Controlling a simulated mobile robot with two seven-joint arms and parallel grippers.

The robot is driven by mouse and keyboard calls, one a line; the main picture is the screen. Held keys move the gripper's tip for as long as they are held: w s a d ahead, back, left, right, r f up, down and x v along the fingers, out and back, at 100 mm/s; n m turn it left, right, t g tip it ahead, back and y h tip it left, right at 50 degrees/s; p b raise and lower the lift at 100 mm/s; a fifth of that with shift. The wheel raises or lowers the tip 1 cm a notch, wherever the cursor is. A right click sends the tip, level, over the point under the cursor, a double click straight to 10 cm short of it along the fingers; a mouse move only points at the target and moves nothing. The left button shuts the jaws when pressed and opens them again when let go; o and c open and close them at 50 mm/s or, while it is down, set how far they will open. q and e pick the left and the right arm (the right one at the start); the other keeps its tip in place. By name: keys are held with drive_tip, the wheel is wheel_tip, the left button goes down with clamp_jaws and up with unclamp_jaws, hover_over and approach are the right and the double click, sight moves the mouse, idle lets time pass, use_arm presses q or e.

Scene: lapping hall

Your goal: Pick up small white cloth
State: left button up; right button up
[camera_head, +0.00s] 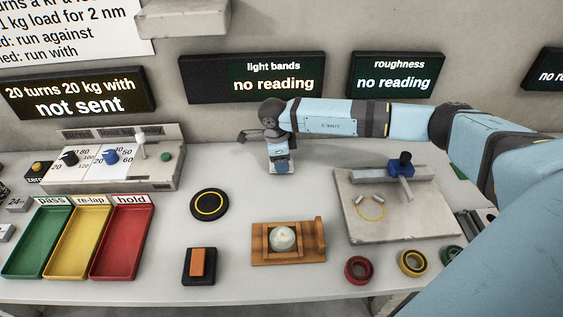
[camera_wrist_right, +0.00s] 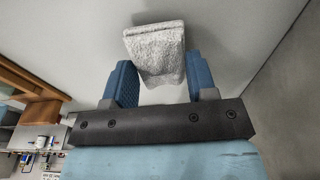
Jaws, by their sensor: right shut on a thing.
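The small white cloth (camera_wrist_right: 156,50) shows in the right wrist view as a rough pale bundle between the two blue fingers of my right gripper (camera_wrist_right: 158,82). The gripper is shut on it. In the head view my right gripper (camera_head: 281,166) points down over the table at the back middle, below the light bands display. The cloth is mostly hidden by the gripper there. I cannot tell whether the cloth touches the table. My left gripper is in neither view.
A black disc with a yellow ring (camera_head: 209,205) lies left of the gripper. A wooden holder with a round pale piece (camera_head: 283,239) stands in front. A grey plate with a post (camera_head: 372,229) is at right. Green, yellow and red trays (camera_head: 124,241) lie at left, before a control panel (camera_head: 115,185).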

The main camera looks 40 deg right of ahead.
wheel_tip(320, 180, up, 19)
idle(0.4)
